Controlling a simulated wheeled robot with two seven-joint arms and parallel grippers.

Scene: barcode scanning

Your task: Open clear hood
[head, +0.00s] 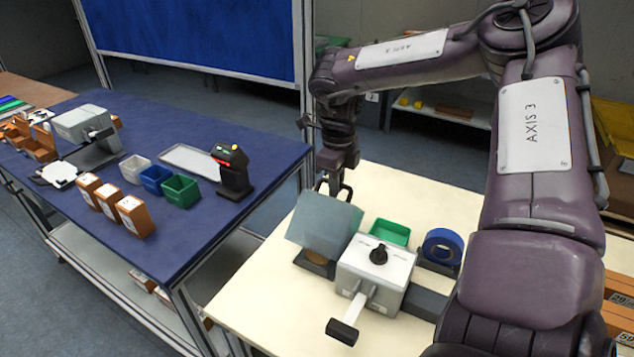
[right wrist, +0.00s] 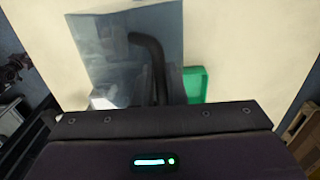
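The clear hood (head: 322,222) is a bluish see-through panel on the left side of a grey machine (head: 385,262) on the cream table. It stands tilted over a round brown part, seen dimly below it. In the right wrist view the hood (right wrist: 105,45) fills the upper middle. My right gripper (head: 335,190) points down at the hood's upper edge. Its fingertips are partly hidden behind the panel, so contact and finger gap are unclear. One dark curved finger shape shows against the hood in the right wrist view. My left gripper is not in view.
A green bin (head: 390,232) and a blue tape roll (head: 442,246) stand behind and right of the machine. A lever (head: 345,325) sticks out in front. A blue table (head: 225,140) at left holds a black scanner (head: 231,170), small bins and orange boxes.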

